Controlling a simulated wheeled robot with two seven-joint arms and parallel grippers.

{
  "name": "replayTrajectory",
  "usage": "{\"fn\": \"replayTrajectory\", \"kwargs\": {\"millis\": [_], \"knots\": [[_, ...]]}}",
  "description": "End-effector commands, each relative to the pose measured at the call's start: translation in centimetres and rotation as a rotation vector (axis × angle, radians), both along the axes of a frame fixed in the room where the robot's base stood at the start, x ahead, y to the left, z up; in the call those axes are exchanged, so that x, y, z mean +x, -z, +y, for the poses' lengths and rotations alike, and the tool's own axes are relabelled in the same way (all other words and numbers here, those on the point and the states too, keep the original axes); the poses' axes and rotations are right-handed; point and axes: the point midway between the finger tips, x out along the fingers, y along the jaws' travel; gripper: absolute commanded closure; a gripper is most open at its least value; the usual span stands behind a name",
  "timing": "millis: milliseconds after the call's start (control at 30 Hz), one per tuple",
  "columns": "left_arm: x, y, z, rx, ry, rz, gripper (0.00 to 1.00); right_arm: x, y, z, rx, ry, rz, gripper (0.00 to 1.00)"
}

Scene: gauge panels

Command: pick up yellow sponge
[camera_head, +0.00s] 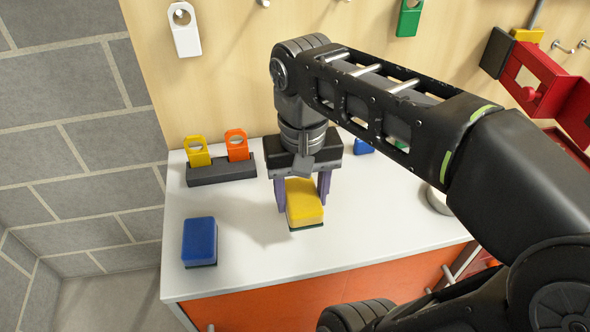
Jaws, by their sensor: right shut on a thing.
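The yellow sponge (304,205) has a dark green underside and is on or just above the white cabinet top, near its middle. My right gripper (303,195) reaches down over it from above. Its purple-grey fingers stand on either side of the sponge and are shut on it. The gripper body hides the sponge's far edge. I cannot tell whether the sponge touches the surface. My left gripper is not in view.
A blue sponge (199,241) lies at the left on the white top (250,265). A dark rack (221,170) behind it holds a yellow tag (197,152) and an orange tag (237,146). A blue item (363,147) lies behind my right arm. A wooden panel (235,75) rises behind.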

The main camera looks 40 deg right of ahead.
Motion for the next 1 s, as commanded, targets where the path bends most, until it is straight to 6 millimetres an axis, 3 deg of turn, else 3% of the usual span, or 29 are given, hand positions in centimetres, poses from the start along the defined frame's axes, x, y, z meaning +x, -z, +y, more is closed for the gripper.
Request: {"fn": "replayTrajectory", "kwargs": {"millis": [200,800,833,1000], "knots": [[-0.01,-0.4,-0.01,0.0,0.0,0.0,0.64,-1.19,-0.04,0.67,0.0,0.0,-0.001,0.85],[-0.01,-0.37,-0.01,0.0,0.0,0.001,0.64,-1.26,0.02,0.71,0.0,0.0,0.0,0.85],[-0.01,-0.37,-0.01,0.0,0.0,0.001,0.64,-1.26,0.02,0.7,0.0,0.0,0.0,0.47],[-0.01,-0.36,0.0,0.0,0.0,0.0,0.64,-1.26,0.02,0.7,0.0,0.0,0.0,0.61]]}}
